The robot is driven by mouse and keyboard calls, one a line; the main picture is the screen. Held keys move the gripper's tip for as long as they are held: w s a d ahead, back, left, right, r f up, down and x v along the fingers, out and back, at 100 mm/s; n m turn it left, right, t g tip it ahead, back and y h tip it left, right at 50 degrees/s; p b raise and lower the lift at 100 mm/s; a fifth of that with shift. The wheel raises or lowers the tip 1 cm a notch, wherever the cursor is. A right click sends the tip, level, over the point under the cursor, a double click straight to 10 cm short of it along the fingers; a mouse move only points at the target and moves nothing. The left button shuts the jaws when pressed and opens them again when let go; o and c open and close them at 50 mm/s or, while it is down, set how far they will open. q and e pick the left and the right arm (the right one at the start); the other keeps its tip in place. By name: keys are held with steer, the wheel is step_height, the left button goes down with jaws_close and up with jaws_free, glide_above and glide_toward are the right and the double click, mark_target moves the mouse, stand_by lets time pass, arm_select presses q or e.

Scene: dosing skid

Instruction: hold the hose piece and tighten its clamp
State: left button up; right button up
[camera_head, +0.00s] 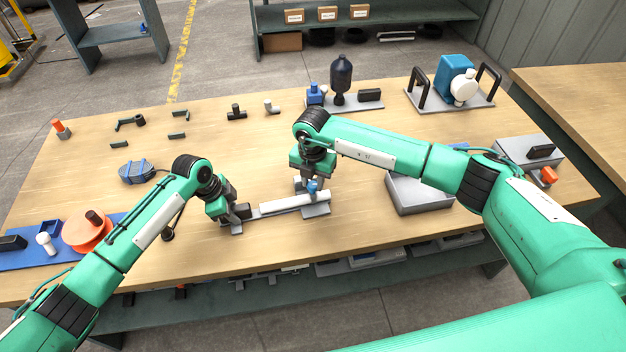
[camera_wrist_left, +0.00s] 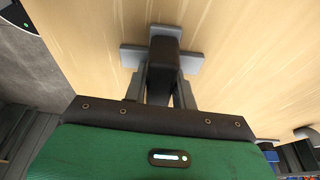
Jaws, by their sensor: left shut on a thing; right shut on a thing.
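A white tube (camera_head: 280,204) lies along a narrow grey fixture (camera_head: 318,210) at the front middle of the table. A short dark piece, which looks like the hose piece (camera_head: 240,211), is at the fixture's left end. My left gripper (camera_head: 236,214) is shut on it; the left wrist view shows the fingers on both sides of the dark piece (camera_wrist_left: 165,58), above a grey base (camera_wrist_left: 133,56). A small blue part, apparently the clamp (camera_head: 312,187), is at the tube's right part. My right gripper (camera_head: 311,181) is shut on it from above; its fingers partly hide it.
A grey box (camera_head: 418,195) stands close right of the fixture. An orange disc on a blue mat (camera_head: 62,258) is at the left. A dark bottle (camera_head: 341,77) and a blue pump (camera_head: 452,75) stand at the back.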

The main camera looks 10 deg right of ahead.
mark_target(312, 185)
steer(key=shift+m, duration=0.6)
steer(key=shift+a, duration=0.1)
steer(key=o, duration=1)
steer(key=shift+a, duration=0.1)
steer(key=shift+r, duration=0.1)
step_height(312, 185, up, 12)
steer(key=shift+f, duration=0.1)
